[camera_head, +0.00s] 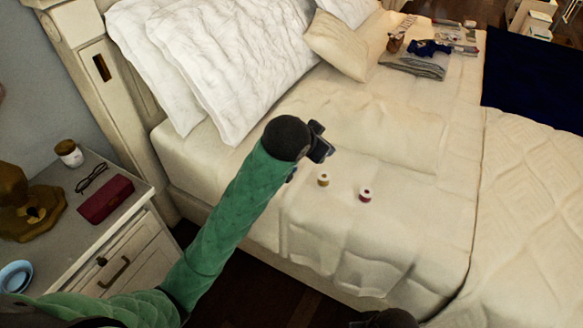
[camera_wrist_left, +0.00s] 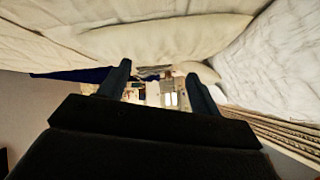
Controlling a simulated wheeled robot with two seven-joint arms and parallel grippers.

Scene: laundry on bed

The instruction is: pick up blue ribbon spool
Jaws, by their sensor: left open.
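My left gripper (camera_head: 320,142) is open and empty above the bed; its two fingers also show apart in the left wrist view (camera_wrist_left: 158,88). Two small spools stand upright on the bed cover below and right of it: a gold one (camera_head: 323,180) and a dark red one (camera_head: 366,195).
The nightstand (camera_head: 125,222) also holds a red case (camera_head: 105,199), glasses (camera_head: 91,179), a jar (camera_head: 69,153) and a brown lamp base (camera_head: 28,205). Pillows (camera_head: 215,60) fill the bed's head. Folded clothes (camera_head: 415,64) lie at its far side. The middle cover is mostly clear.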

